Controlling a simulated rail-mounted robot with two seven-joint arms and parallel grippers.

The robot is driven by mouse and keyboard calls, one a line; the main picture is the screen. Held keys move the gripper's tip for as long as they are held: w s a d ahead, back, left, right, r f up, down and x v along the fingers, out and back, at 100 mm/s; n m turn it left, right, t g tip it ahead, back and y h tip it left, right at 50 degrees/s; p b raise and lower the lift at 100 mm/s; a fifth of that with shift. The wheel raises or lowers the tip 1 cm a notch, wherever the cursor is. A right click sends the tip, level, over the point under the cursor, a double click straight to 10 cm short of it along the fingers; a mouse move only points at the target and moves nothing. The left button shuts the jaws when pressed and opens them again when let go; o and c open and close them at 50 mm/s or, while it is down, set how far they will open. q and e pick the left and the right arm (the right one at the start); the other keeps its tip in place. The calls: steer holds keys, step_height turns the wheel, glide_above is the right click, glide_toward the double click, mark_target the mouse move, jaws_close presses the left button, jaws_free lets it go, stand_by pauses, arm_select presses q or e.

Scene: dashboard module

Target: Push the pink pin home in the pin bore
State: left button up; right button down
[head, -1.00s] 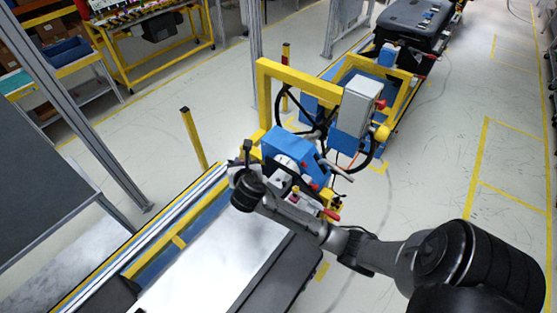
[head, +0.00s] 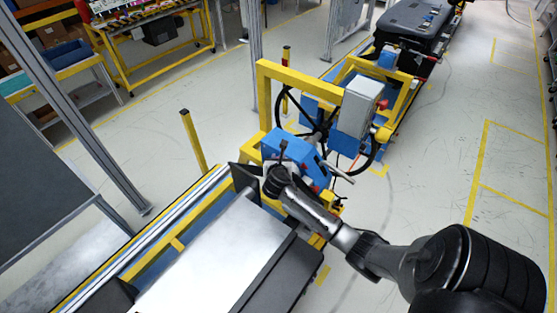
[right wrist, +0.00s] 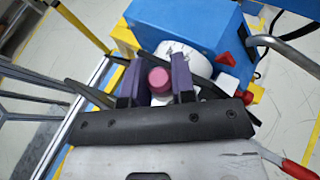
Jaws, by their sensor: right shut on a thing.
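The pink pin (right wrist: 158,80) shows its round head in the right wrist view, between the two purple fingers of my right gripper (right wrist: 156,76). The gripper is shut on it. A white rounded part (right wrist: 178,50) lies just beyond the pin. The pin bore cannot be made out, so I cannot tell how the pin sits to it. In the head view my right wrist's dark end (head: 277,182) is just in front of the blue unit, and its fingertips and the pin are hidden. My left gripper is not in view.
A blue box-shaped unit (head: 292,148) stands close beyond the wrist, below a yellow frame (head: 318,78) with a grey box (head: 358,105) and dark wheel. A silver-topped surface (head: 215,255) lies at the near left. A red handle (right wrist: 299,169) is at lower right. The right-hand floor is free.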

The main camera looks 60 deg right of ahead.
steer(key=shift+r, duration=0.1)
steer(key=shift+r+p, duration=0.1)
steer(key=shift+p, duration=0.6)
step_height(320, 180, down, 4)
steer(key=shift+r+b, duration=0.25)
steer(key=shift+b, duration=0.85)
steer(key=shift+f+b, duration=0.45)
steer(key=shift+f, duration=0.85)
steer(key=shift+p, duration=0.65)
